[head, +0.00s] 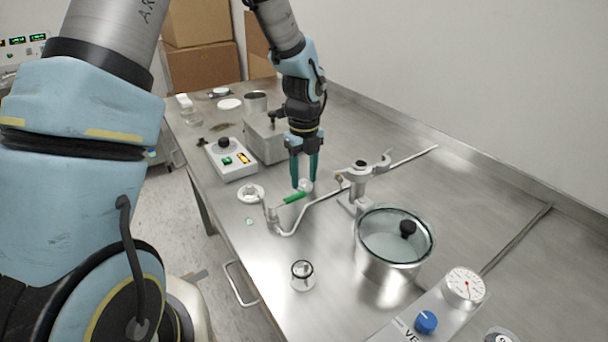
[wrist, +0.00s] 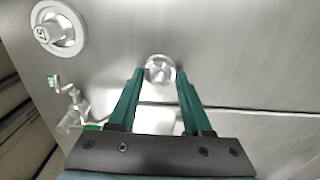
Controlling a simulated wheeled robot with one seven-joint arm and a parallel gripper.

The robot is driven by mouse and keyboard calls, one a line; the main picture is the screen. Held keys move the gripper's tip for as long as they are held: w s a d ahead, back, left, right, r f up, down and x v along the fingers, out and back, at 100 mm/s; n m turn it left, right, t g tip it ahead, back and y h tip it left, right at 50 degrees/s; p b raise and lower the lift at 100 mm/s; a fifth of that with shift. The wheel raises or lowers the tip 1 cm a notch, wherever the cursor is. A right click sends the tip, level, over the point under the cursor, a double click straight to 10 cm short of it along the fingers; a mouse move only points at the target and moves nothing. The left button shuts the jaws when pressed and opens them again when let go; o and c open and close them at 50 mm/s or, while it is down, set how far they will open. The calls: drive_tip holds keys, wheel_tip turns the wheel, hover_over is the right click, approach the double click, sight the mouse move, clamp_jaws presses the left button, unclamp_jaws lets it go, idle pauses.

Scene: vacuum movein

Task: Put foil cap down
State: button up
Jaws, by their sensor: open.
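A small round silvery piece, which looks like the foil cap (head: 306,184), is on the steel bench just below my gripper. In the wrist view the cap (wrist: 160,69) shows as a shiny disc between and just beyond the fingertips. My gripper (head: 304,180) points down with its two green fingers apart. In the wrist view my gripper (wrist: 161,76) is open, one finger on each side of the cap. I cannot tell whether either finger touches the cap.
A pipe with a green valve handle (head: 293,198) runs close in front of my gripper. A round flange (head: 251,193) stands to its left. A clamp stand (head: 360,180) and a lidded steel pot (head: 393,248) stand right. A control box (head: 231,159) is behind left. The bench's far right is clear.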

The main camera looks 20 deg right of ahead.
sight(304, 179)
wheel_tip(304, 179, up, 12)
drive_tip(key=b, duration=0.2)
drive_tip(key=s+a+f+n, duration=0.1)
drive_tip(key=s+a+n, duration=0.1)
drive_tip(key=a+n, duration=1.3)
drive_tip(key=s+a+f+n+t, duration=0.1)
drive_tip(key=s+a+f+n, duration=0.1)
drive_tip(key=a+n, duration=1.3)
drive_tip(key=n, duration=0.2)
drive_tip(key=shift+n+t, duration=0.3)
drive_tip(key=shift+n, duration=0.1)
